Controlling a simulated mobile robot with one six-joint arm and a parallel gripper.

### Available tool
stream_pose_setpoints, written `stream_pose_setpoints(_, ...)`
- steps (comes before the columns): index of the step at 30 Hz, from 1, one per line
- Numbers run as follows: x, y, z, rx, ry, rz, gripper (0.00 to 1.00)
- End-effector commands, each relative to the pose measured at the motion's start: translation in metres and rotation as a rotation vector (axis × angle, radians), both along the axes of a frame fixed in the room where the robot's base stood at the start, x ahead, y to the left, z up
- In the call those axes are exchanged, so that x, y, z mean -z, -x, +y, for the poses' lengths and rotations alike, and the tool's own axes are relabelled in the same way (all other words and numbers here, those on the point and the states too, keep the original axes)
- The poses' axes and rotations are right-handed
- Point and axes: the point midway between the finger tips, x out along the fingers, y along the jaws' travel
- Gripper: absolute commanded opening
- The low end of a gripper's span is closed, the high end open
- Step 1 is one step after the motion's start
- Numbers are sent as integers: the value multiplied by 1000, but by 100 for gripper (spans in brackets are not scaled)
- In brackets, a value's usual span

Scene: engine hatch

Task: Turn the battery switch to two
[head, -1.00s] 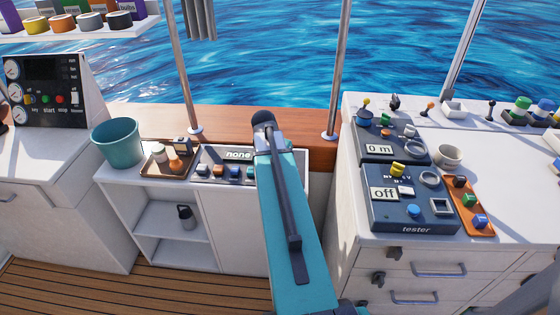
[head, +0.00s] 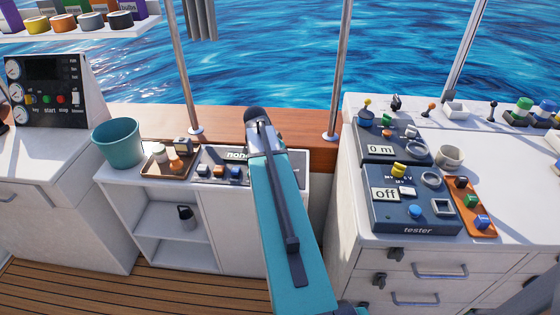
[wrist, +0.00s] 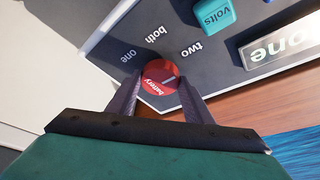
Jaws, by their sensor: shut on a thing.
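The battery switch (wrist: 160,78) is a round red knob marked "battery" on a dark panel (wrist: 110,45) in the wrist view. The words "one", "both" and "two" (wrist: 192,48) are printed around it. My gripper (wrist: 158,90) is shut on the knob, one finger on each side. A pale line shows on the knob, but I cannot tell for sure which word it points at. A display (wrist: 285,45) at the right edge reads "none", partly cut off. In the head view my arm hides the knob and gripper; part of the panel (head: 207,158) shows to its left.
In the head view a tray with small items (head: 158,172) and a teal bucket (head: 117,143) are to the left. The tester (head: 410,215) is on the right counter. A metal post (head: 339,80) rises behind.

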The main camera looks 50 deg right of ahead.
Motion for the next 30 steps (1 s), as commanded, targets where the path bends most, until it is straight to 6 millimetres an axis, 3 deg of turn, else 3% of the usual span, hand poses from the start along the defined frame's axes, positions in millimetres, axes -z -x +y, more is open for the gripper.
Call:
stream_pose_setpoints(3, 1, -2, 1, 0, -2, -5, 24)
stream_pose_setpoints(4, 1, -2, 1, 0, -2, -5, 48)
stream_pose_setpoints(7, 0, -1, 1, 1, -2, -4, 65)
stream_pose_setpoints(20, -2, -1, 1, -1, -1, -2, 65)
stream_pose_setpoints(30, -27, -2, 12, -1, 0, -3, 65)
